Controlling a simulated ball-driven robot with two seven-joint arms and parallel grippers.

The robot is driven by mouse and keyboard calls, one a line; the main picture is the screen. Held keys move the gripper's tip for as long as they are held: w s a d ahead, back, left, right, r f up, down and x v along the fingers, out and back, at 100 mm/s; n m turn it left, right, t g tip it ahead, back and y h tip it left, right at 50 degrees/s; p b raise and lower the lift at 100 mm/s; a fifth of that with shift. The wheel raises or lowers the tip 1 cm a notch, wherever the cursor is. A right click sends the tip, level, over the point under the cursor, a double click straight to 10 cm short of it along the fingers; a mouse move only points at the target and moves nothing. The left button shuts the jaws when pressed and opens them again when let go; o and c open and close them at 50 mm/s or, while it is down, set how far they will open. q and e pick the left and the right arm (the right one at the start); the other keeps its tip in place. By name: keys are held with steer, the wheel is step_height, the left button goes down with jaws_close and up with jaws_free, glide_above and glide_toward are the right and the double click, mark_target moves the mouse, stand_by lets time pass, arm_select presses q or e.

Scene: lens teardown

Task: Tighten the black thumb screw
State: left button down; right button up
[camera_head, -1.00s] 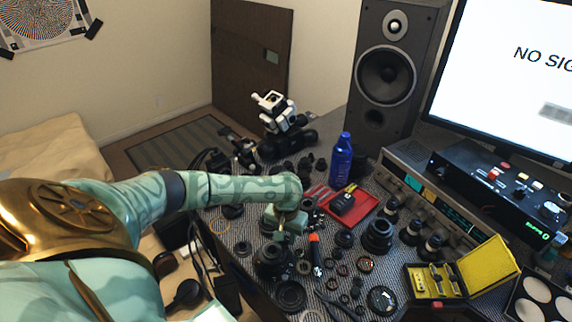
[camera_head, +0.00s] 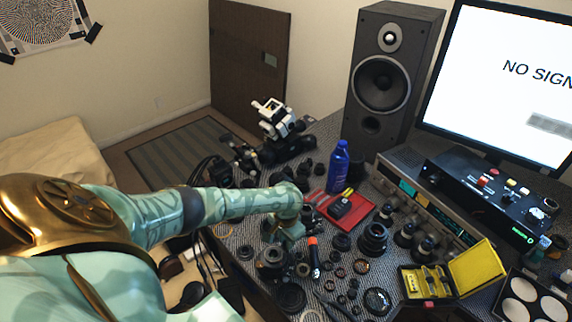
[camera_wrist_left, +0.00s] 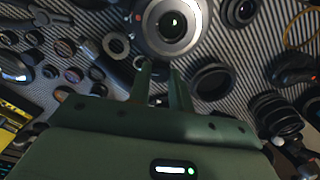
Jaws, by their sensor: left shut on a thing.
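My left gripper (camera_head: 282,243) points down beside a dark lens barrel (camera_head: 268,262) on the striped mat. In the left wrist view the two narrow fingers (camera_wrist_left: 160,70) are nearly together, close to the rim of a lens (camera_wrist_left: 172,22) with a silver ring. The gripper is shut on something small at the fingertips. The black thumb screw cannot be made out clearly, and the fingers hide what they hold. My right gripper is not in view.
Loose rings and lens parts crowd the mat. An orange-tipped screwdriver (camera_head: 314,258) lies just right of the gripper. A red tray (camera_head: 361,213), a blue bottle (camera_head: 338,168) and a yellow open case (camera_head: 474,268) stand further right. A tall speaker (camera_head: 383,85) stands behind.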

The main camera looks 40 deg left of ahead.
arm_select(q)
steer(key=c, duration=1.3)
jaws_free()
steer(key=shift+o, duration=0.2)
step_height(320, 180, up, 16)
steer(key=p, duration=0.6)
steer(key=shift+r+p, duration=0.15)
steer(key=shift+p, duration=0.15)
